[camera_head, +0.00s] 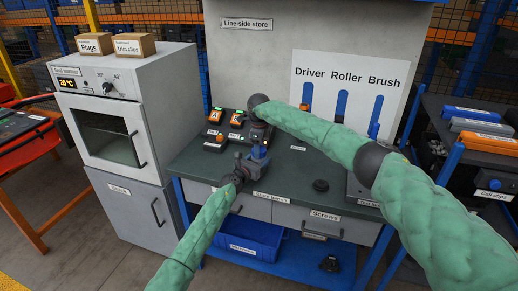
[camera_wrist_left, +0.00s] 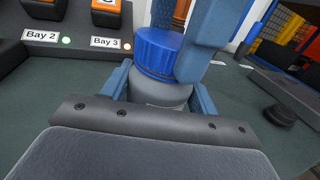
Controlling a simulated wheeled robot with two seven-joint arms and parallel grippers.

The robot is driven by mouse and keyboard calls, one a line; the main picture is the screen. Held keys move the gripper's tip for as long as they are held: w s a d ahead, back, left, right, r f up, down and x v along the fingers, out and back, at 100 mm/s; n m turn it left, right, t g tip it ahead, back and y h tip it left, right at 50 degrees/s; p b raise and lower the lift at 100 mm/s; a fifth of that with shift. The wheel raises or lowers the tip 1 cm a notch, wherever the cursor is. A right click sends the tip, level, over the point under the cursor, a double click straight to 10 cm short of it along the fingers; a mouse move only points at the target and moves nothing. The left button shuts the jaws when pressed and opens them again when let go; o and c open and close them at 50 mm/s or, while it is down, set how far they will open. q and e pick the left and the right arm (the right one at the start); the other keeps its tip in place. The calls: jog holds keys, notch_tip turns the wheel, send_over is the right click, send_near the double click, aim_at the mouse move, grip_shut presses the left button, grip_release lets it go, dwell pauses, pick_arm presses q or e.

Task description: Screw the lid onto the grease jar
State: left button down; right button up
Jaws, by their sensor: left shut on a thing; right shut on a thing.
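The grease jar (camera_wrist_left: 160,92), with a grey body, stands upright at the bench in the left wrist view. The ribbed blue lid (camera_wrist_left: 157,52) sits on top of its mouth. I cannot tell how far its thread is engaged. My left gripper (camera_head: 257,161) is shut around the jar body, with a blue finger on each side. My right gripper (camera_head: 262,136) comes down from above and is shut on the lid. One of its blue fingers covers the lid's right side in the left wrist view. In the head view the grippers mostly hide jar and lid.
The dark green bench (camera_head: 290,175) is mostly clear at right, except for a black round disc (camera_head: 320,186). Bay holders (camera_head: 214,132) with orange items stand behind left. A grey tool warmer (camera_head: 125,110) stands left, and a tool board (camera_head: 345,90) stands behind.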

jog(key=m, duration=0.5)
jog(key=shift+m, duration=0.3)
jog(key=m, duration=0.4)
jog(key=shift+m, duration=0.4)
jog(key=o, duration=1.1)
jog(key=shift+c, duration=0.2)
jog(key=shift+r, duration=0.1)
jog(key=shift+r, duration=2.15)
jog(key=shift+c, duration=0.3)
